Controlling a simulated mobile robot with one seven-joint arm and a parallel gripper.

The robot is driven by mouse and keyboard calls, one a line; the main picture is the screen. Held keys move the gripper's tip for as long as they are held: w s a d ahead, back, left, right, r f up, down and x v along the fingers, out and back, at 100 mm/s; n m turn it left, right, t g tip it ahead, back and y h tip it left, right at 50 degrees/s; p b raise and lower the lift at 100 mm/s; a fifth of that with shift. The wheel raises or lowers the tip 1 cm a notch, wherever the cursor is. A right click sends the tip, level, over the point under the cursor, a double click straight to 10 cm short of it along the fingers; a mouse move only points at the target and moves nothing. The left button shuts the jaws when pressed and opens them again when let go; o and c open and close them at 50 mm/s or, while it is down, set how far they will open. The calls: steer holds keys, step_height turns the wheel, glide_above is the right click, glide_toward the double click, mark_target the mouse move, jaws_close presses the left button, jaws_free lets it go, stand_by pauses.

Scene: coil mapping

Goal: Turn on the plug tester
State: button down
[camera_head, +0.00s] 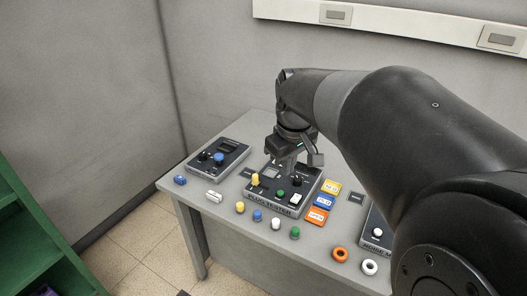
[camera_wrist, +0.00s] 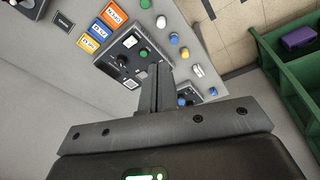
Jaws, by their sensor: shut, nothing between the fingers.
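The plug tester (camera_head: 268,205) is a dark box on the grey table, its front label small but seemingly readable. Its top carries a yellow knob (camera_head: 255,180), a small screen, a green button (camera_head: 281,192), a black knob and a white piece at the front right corner. It also shows in the wrist view (camera_wrist: 108,62), with the green button (camera_wrist: 143,53). My gripper (camera_head: 291,168) is shut and empty, above the tester's back half. In the wrist view its fingers (camera_wrist: 158,72) are together and hide part of the box. I cannot tell whether they touch it.
Another dark device (camera_head: 222,158) with a blue knob stands to the left. A third (camera_head: 374,232) is at the right, partly behind my arm. Yellow, blue and orange blocks (camera_head: 322,201) sit beside the tester. Several small coloured pieces line the front edge. Green shelves (camera_head: 35,225) stand at left.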

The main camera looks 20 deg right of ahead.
steer(key=w+d+f+n+g, duration=0.2)
steer(key=w+d+f, duration=0.25)
steer(key=w, duration=0.35)
steer(key=n+g+y, duration=0.1)
steer(key=n+y, duration=0.1)
steer(key=n, duration=0.1)
glide_above(295, 200)
steer(key=w+d, duration=0.2)
step_height(295, 200, down, 6)
steer(key=shift+a+f, duration=0.15)
steer(key=shift+a, duration=0.05)
steer(key=shift+s, duration=0.1)
steer(key=f, duration=0.4)
steer(key=s+a+f, duration=0.1)
steer(key=f, duration=0.8)
steer(key=shift+s+a+f, duration=0.25)
steer(key=shift+a+f, duration=0.05)
steer(key=shift+f, duration=0.1)
steer(key=shift+f, duration=0.1)
steer(key=shift+s+f+h, duration=0.1)
steer(key=shift+h, duration=0.2)
steer(key=shift+d, duration=0.1)
steer(key=shift+w+d+r, duration=0.2)
steer(key=shift+w+d, duration=0.25)
steer(key=shift+w, duration=0.15)
